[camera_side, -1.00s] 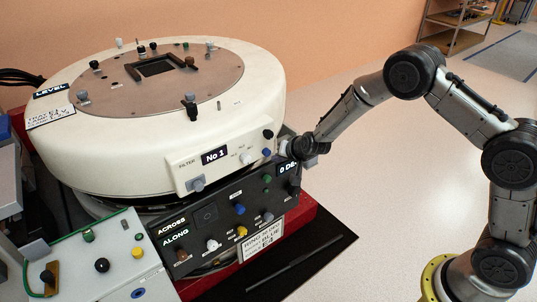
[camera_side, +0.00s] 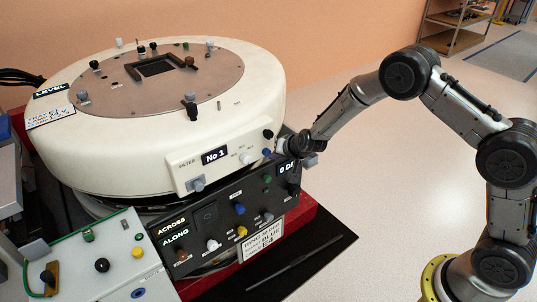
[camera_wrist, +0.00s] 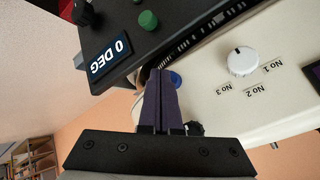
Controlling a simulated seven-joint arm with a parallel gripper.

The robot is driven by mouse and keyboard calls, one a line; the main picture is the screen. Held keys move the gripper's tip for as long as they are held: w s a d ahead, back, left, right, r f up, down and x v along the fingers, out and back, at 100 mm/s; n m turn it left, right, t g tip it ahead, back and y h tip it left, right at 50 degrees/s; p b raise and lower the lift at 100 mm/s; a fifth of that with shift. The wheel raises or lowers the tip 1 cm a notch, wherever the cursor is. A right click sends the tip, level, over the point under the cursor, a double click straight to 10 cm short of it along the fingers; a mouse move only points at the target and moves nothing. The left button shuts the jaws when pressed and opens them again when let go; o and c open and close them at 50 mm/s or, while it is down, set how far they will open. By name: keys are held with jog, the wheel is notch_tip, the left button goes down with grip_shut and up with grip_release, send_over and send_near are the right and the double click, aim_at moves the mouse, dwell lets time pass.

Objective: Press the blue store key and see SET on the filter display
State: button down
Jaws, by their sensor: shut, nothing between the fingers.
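The filter display (camera_side: 215,156) on the cream ring housing reads "No 1". The blue store key (camera_side: 267,152) is a small round button at the right end of the filter panel. It also shows in the wrist view (camera_wrist: 176,79), partly covered by my fingers. My gripper (camera_wrist: 161,74) is shut and empty, its dark fingers pointing at the panel edge by the blue key. The tips look very near the key; I cannot tell whether they touch it. In the side view my gripper (camera_side: 279,149) is small, just right of the key.
A white filter knob (camera_wrist: 241,61) with position labels is beside the key. A dark lower panel (camera_wrist: 165,30) holds a "0 DEG" display (camera_wrist: 111,54) and a green button (camera_wrist: 148,20). A black knob (camera_side: 268,134) sits above the key.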

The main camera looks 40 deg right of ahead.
jog(key=shift+w, duration=0.35)
dwell(0.3)
jog(key=shift+s, duration=0.95)
jog(key=s, duration=0.6)
jog(key=shift+r, duration=0.1)
dwell(0.6)
